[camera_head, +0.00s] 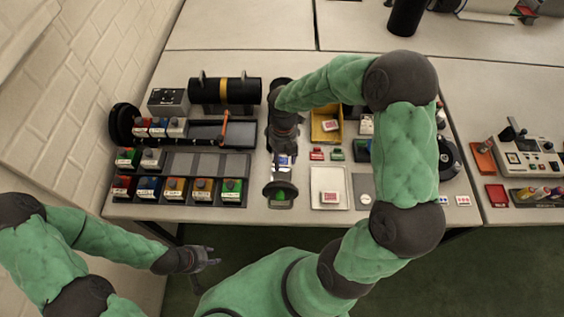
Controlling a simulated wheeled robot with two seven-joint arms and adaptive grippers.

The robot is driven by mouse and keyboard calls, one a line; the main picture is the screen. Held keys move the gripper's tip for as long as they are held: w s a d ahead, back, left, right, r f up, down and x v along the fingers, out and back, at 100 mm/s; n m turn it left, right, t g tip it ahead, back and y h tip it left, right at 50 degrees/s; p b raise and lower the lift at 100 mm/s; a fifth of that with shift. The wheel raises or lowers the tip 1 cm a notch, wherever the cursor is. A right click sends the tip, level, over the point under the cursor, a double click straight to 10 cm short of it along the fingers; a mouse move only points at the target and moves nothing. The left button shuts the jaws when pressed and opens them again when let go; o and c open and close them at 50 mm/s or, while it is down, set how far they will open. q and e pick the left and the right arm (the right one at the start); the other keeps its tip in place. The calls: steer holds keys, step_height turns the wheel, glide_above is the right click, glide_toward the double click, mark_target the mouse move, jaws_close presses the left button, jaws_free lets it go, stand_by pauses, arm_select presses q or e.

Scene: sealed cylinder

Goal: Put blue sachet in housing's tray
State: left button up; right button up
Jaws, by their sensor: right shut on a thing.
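My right gripper (283,150) reaches down over the middle of the table. It is shut on a small blue and white item (285,162), which looks like the blue sachet; the fingers hide part of it. The housing (208,91) is a black cylinder with a yellow band, lying at the back left. A dark shallow tray (208,131) lies in front of it, left of my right gripper, with an orange-red handle (225,122) across it. My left gripper (212,257) is open and empty, off the table's front edge.
Several coloured boxes (175,187) stand in racks at the left. A round black lid (124,123) stands at the far left. A dark device with a green light (281,196) is just in front of my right gripper. A white tray (328,201) and a yellow bin (326,138) lie right.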

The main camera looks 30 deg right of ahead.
mark_target(282, 157)
steer(key=shift+w+f, duration=0.15)
steer(key=shift+f, duration=0.05)
steer(key=shift+w+d+f+b, duration=0.15)
steer(key=shift+f+b, duration=0.3)
steer(key=shift+f, duration=1.3)
steer(key=shift+f, duration=0.15)
steer(key=o, duration=0.9)
steer(key=shift+o, duration=0.2)
step_height(282, 157, up, 12)
steer(key=w+p, duration=0.1)
steer(key=p, duration=0.2)
steer(key=shift+d, duration=0.3)
steer(key=shift+w, duration=0.1)
